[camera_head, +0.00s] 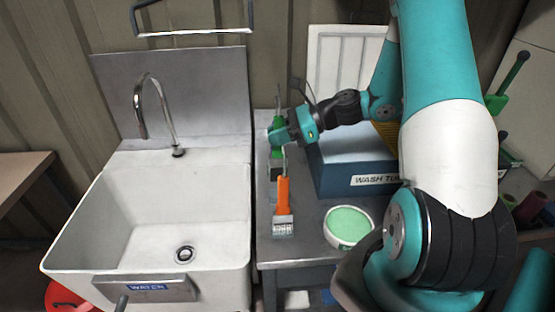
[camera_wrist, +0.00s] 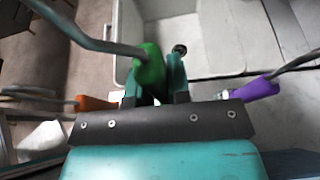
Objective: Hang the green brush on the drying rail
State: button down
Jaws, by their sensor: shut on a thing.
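My gripper (camera_head: 279,134) is shut on the green brush (camera_head: 277,124), above the bench to the right of the sink. In the wrist view the green handle (camera_wrist: 150,66) is between the two fingers (camera_wrist: 155,82), with a grey metal rod running from it to the upper left. The brush's lower end is partly hidden by my gripper. A metal rail (camera_head: 195,33) on dark brackets, apparently the drying rail, is on the wall above the sink, up and left of my gripper. Nothing hangs on its visible part.
An orange brush (camera_head: 283,196) is just in front of my gripper; a purple handle (camera_wrist: 256,90) shows on its other side. A white sink (camera_head: 72,238) with a curved tap (camera_head: 150,92) is left. A blue wash tub (camera_head: 335,178) and a round green-topped container (camera_head: 348,225) are right.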

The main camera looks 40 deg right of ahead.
aim_at(278, 157)
notch_tip(278, 157, down, 8)
jog(key=shift+d+r+p, duration=0.1)
jog(key=shift+p, duration=0.4)
jog(key=c, duration=1.1)
grip_release()
jog(key=shift+r, duration=0.1)
jog(key=shift+b+v, duration=1.8)
jog(key=shift+v, duration=4.2)
jog(key=shift+s, duration=0.15)
